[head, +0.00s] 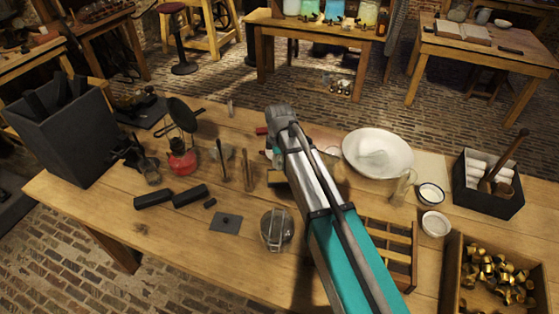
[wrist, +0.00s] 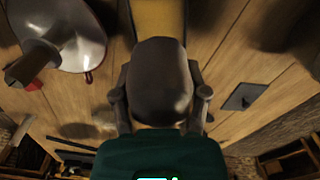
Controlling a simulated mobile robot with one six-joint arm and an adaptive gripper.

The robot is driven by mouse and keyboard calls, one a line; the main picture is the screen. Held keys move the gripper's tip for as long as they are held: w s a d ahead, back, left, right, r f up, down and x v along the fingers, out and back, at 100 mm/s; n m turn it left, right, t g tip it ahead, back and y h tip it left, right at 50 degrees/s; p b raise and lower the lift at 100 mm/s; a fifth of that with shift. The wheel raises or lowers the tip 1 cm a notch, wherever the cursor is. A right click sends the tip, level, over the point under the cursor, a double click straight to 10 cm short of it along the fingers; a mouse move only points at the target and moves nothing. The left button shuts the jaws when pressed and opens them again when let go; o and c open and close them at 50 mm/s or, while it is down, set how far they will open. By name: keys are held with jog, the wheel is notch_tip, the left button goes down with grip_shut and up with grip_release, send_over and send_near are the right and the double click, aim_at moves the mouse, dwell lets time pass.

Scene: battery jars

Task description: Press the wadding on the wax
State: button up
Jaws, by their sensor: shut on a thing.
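My gripper's end is hidden behind my arm in the head view. In the wrist view my gripper (wrist: 161,108) has its two dark fingers on either side of a dark, rounded thing (wrist: 160,75), and it is shut on it. I cannot tell from its dark surface whether this is the wadding. A pale, crumpled piece (head: 374,158), perhaps wadding, lies in the white bowl (head: 404,150) right of my arm. I cannot make out the wax for certain. Any part of it beneath the held thing is hidden.
A wooden rack (head: 402,243) and a black box (head: 486,203) are to the right. The front left tabletop is bare.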

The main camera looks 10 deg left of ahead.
aim_at(279, 177)
jog(key=shift+f+b, duration=2.3)
jog(key=shift+f, duration=0.2)
jog(key=shift+f+b, duration=0.5)
jog(key=shift+b, duration=0.05)
dwell(1.0)
jog(key=shift+r+p, duration=3.5)
jog(key=shift+p, duration=0.05)
jog(key=shift+r+p, duration=0.85)
